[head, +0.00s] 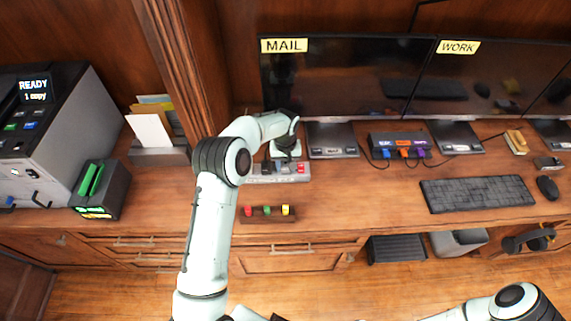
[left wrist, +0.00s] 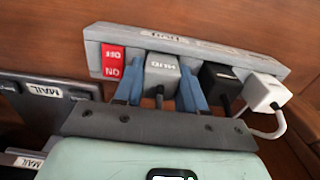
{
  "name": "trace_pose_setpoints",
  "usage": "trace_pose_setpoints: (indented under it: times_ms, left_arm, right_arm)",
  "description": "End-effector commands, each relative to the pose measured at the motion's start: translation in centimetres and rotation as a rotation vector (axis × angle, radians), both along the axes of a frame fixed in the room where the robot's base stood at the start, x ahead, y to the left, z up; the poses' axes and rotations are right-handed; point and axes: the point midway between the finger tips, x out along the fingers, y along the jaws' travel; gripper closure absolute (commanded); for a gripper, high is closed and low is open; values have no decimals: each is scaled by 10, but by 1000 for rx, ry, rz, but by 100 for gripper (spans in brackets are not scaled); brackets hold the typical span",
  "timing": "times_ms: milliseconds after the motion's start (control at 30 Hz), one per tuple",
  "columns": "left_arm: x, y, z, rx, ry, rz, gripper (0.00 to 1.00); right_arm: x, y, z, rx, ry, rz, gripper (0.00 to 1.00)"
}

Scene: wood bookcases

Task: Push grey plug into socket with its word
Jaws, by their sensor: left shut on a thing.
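The grey plug (left wrist: 161,76), marked HUB, sits between the two blue fingertips of my left gripper (left wrist: 160,90), which is shut on it. The plug is up against the grey power strip (left wrist: 262,66); I cannot tell how deep it sits. A small label (left wrist: 166,36) with upside-down lettering is on the strip above the plug. In the head view my left gripper (head: 284,153) is over the power strip (head: 262,178) and hides most of the plug. My right gripper is out of view; only part of that arm shows at bottom right.
A red switch (left wrist: 113,62) is left of the plug; a black plug (left wrist: 219,82) and a white plug (left wrist: 263,92) are close on its right. Monitors marked MAIL (head: 335,80) and WORK (head: 480,85) stand behind. A block with coloured knobs (head: 267,219) lies in front.

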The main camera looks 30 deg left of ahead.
Motion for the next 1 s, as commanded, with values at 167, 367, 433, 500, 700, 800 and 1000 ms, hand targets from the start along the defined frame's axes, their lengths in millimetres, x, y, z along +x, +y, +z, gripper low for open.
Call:
trace_pose_setpoints:
  times_ms: [167, 367, 433, 500, 700, 800, 1000]
  left_arm:
    - [-2, -1, -12, -2, 8, -1, 90]
    - [-4, -1, -15, -3, 12, 0, 49]
    - [-5, 0, -15, -1, 13, 1, 49]
    - [-5, 1, -15, 0, 14, 1, 49]
    - [-5, 3, -1, 1, 14, 3, 49]
    - [-3, 2, 20, 1, 9, 2, 49]
    - [-1, 0, 70, 0, 4, 0, 49]
  right_arm:
    - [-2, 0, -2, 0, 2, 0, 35]
    - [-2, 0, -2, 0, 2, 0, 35]
    - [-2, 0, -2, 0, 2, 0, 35]
    - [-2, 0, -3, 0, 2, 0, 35]
    - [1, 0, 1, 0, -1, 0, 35]
    - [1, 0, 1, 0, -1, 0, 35]
    - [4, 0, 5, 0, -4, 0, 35]
